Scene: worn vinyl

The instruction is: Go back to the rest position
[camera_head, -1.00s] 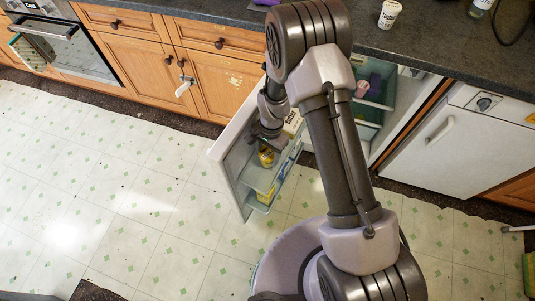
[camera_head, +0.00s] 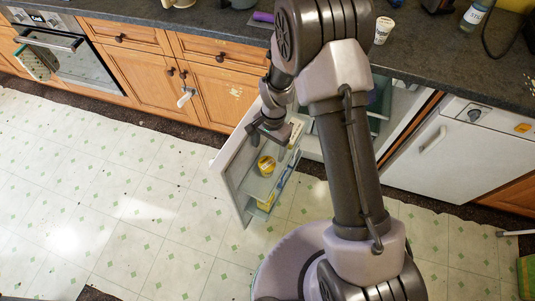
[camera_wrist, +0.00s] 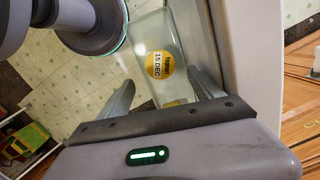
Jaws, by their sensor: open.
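My gripper (camera_head: 268,141) is open and empty, above the inner side of the open fridge door (camera_head: 232,178). A tub with a round yellow lid (camera_head: 266,165) sits on a door shelf just below the fingertips, apart from them. In the wrist view my gripper (camera_wrist: 160,80) shows its two fingers spread, with the yellow lid (camera_wrist: 160,65), marked "15 DEC", beyond and between them. My arm hides part of the fridge interior in the head view.
The fridge door stands out over the tiled floor. A dark worktop (camera_head: 430,60) runs behind, with a white cup (camera_head: 383,30) and a bottle (camera_head: 474,15). A white appliance (camera_head: 440,150) stands to the right. The floor at left is clear.

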